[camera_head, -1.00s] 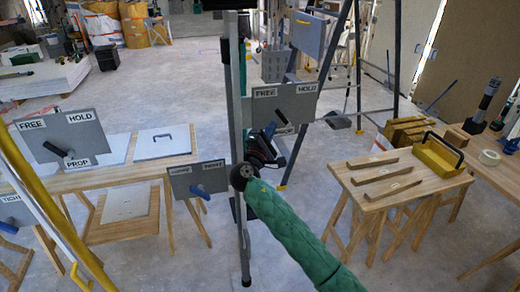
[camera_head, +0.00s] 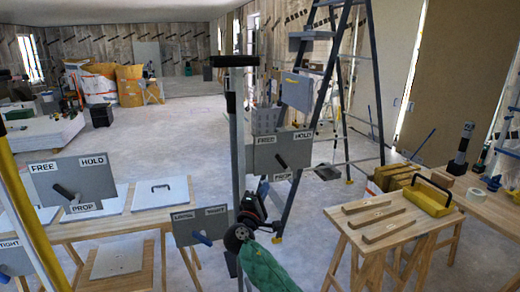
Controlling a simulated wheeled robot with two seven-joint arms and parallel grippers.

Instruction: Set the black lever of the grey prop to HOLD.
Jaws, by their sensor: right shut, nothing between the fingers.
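The grey prop (camera_head: 238,130) is an upright post in the middle of the head view. Its grey plate (camera_head: 263,160) bears the labels FREE at upper left, HOLD at upper right and PROP at the bottom. The black lever (camera_head: 281,160) on this plate slants to the upper left, toward the FREE side. My right gripper (camera_head: 262,187), black and red on a green-sleeved arm, shows below the plate, close to the post. It is shut and empty, and appears apart from the lever. My left gripper is out of view.
A yellow prop (camera_head: 30,215) with a similar plate (camera_head: 95,178) stands at left. A lower plate (camera_head: 215,222) with a blue lever sits left of the grey post. A stepladder (camera_head: 379,80) stands behind. A right-hand table (camera_head: 415,215) holds wooden bars and a yellow toolbox (camera_head: 428,199).

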